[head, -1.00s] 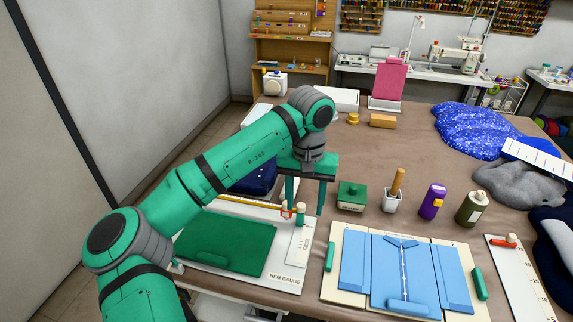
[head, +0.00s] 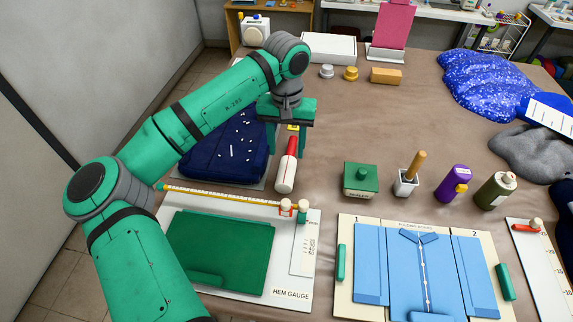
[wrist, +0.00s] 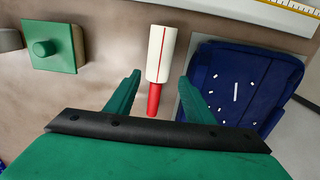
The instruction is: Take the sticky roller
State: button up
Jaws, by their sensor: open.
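The sticky roller (head: 286,174) is a white cylinder with a red handle, lying on the brown table beside the navy folded cloth. In the wrist view the white roller (wrist: 161,52) points away from me, with its red handle nearer. My gripper (head: 288,150) is above the roller with its fingers apart. In the wrist view the fingers (wrist: 159,82) are on either side of the handle, with gaps showing; I cannot tell how far above it they are.
The navy cloth (head: 215,150) with white bits lies just left of the roller. The hem gauge board (head: 312,215) with green cloth is in front. A green square block (head: 360,180) stands to the right.

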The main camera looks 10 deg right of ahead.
aim_at(288, 161)
jog(key=shift+d+f, duration=0.15)
jog(key=shift+f, duration=3.25)
jog(key=c, duration=1.2)
jog(key=shift+o, duration=0.2)
jog(key=shift+r, duration=0.1)
